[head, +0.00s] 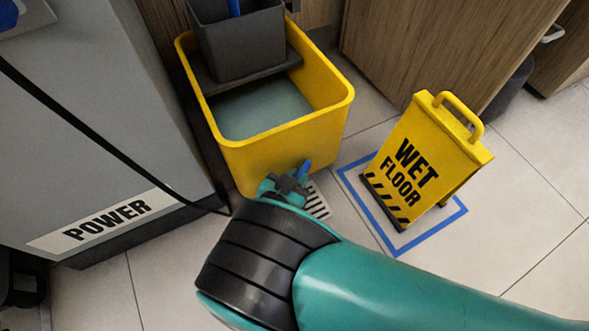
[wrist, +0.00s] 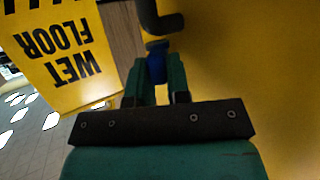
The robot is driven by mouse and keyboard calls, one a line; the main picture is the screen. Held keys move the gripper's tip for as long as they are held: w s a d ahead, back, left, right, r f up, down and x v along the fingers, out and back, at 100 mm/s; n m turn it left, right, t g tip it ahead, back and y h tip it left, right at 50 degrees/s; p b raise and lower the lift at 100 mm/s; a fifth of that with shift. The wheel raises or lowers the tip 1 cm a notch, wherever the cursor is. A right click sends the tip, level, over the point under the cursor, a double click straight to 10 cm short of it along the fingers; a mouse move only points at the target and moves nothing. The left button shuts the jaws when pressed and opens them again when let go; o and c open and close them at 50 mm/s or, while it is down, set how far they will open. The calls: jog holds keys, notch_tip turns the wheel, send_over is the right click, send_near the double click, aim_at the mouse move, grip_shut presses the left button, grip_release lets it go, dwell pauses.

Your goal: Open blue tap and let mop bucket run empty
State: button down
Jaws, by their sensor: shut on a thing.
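The yellow mop bucket (head: 280,150) stands on the floor beside the grey machine, with grey-green water (head: 260,108) in it. My gripper (head: 288,184) is low at the bucket's front wall. The blue tap (head: 305,169) shows as a small blue piece at the fingers. In the wrist view, the blue tap (wrist: 157,62) sits between the two teal fingers of my gripper (wrist: 158,76), which are shut on it. A dark curved pipe (wrist: 160,18) shows just beyond it. The outlet and any flow are hidden by my gripper and arm.
A grey POWER machine (head: 100,130) borders the left.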

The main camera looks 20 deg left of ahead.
jog(key=shift+w+d+n+g+y+p, duration=0.15)
jog(key=shift+d+n+g+y+p, duration=0.45)
jog(key=shift+n+y+p, duration=1.55)
jog(key=shift+w+d+n+g+y+p, duration=0.25)
jog(key=shift+n+g+y+p, duration=0.6)
jog(key=shift+n+y+p, duration=1.25)
jog(key=shift+w+d+n+g+y+p, duration=0.1)
jog(key=shift+d+n+g+y+p, duration=0.5)
jog(key=shift+n+y+p, duration=1.5)
jog(key=shift+a+m+g+h+p, duration=0.25)
jog(key=shift+m+h+p, duration=0.1)
jog(key=shift+m+p, duration=0.35)
jog(key=c, duration=1.4)
grip_release()
jog(key=shift+o, duration=0.2)
jog(key=p+v, duration=0.7)
jog(key=shift+d, duration=0.2)
jog(key=shift+r, duration=0.15)
